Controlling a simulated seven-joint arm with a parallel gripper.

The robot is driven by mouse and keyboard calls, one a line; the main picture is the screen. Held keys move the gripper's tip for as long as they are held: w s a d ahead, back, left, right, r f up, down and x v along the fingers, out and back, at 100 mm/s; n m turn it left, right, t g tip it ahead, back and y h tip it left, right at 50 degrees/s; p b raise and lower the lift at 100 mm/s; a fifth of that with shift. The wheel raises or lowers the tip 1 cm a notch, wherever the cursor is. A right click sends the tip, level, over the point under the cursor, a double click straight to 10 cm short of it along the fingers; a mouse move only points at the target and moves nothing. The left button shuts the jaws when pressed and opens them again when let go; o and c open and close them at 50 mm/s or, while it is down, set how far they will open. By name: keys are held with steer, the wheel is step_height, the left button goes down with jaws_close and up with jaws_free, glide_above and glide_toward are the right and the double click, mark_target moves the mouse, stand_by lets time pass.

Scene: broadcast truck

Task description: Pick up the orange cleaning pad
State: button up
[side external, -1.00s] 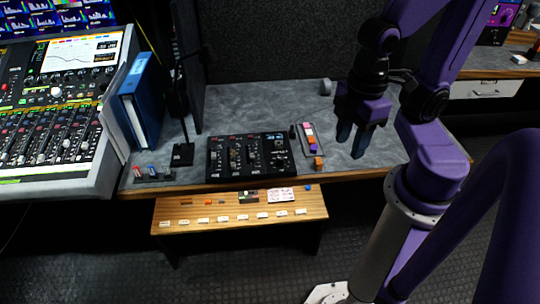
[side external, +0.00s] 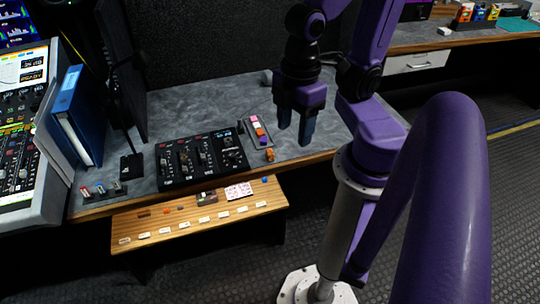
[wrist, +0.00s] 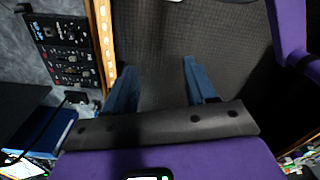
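My gripper (side external: 294,135) is open and empty, with its two blue fingers pointing down over the right part of the grey desk. To its left is a small dark tray (side external: 268,145) holding pink, orange and purple pieces.
A black mixer panel (side external: 200,158) lies left of the tray; it also shows in the wrist view (wrist: 65,50). A blue binder (side external: 80,115) stands further left. A lower wooden shelf (side external: 190,222) carries small labelled pieces. Desk space behind the mixer is clear.

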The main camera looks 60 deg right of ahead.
steer(key=w+d+f+m, duration=0.2)
steer(key=w+f+m, duration=0.2)
steer(key=w+m, duration=0.3)
steer(key=m, duration=1.5)
glide_above(270, 151)
step_height(270, 151, down, 13)
steer(key=f, duration=1.1)
steer(key=shift+s+a, duration=0.15)
steer(key=shift+a, duration=0.1)
steer(key=shift+d+f, duration=0.2)
steer(key=shift+f, duration=2.75)
jaws_close()
